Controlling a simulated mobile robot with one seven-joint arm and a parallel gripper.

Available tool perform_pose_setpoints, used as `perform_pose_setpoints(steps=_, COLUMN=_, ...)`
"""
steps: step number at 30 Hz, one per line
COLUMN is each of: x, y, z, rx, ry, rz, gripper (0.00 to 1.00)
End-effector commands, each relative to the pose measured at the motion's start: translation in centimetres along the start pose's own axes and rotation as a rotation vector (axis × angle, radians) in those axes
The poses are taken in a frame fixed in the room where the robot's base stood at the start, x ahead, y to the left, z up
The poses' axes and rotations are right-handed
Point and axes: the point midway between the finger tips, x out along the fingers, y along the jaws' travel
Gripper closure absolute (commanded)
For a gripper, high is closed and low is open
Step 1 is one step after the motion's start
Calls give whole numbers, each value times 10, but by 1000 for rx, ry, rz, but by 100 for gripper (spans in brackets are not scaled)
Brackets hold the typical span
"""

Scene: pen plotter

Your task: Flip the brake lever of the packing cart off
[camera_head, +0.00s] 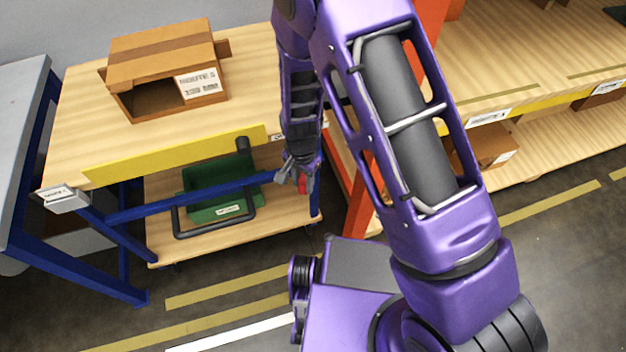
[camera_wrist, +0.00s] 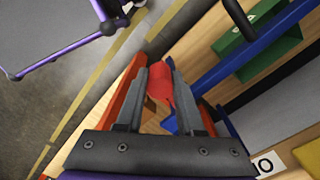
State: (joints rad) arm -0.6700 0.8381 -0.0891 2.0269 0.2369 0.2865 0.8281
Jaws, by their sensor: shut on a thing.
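The packing cart has a wooden top (camera_head: 75,120) with a yellow front strip, a blue frame (camera_head: 150,208) and a lower wooden shelf (camera_head: 270,228). The red brake lever (camera_head: 303,186) is at the right end of the cart's front, by the blue rail. In the wrist view the red lever (camera_wrist: 160,84) sits between the two fingers. My gripper (camera_head: 297,178) is shut on it, and the gripper also shows in the wrist view (camera_wrist: 156,68). The fingers and arm hide part of the lever and its mount.
An open cardboard box (camera_head: 160,55) stands on the cart top. A green bin (camera_head: 215,190) is on the lower shelf behind a dark handle. An orange-framed shelf rack (camera_head: 362,205) stands close at the right. The floor in front has yellow lines.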

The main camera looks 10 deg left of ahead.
Motion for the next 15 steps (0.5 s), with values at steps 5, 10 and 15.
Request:
perform_pose_setpoints(steps=5, x=-1, y=-9, z=5, rx=92, ry=0, rz=0, gripper=100)
perform_pose_setpoints(steps=10, x=-1, y=-14, z=8, rx=148, ry=0, rz=-1, gripper=100)
perform_pose_setpoints(steps=15, x=-1, y=-17, z=8, rx=176, ry=0, rz=-2, gripper=100)
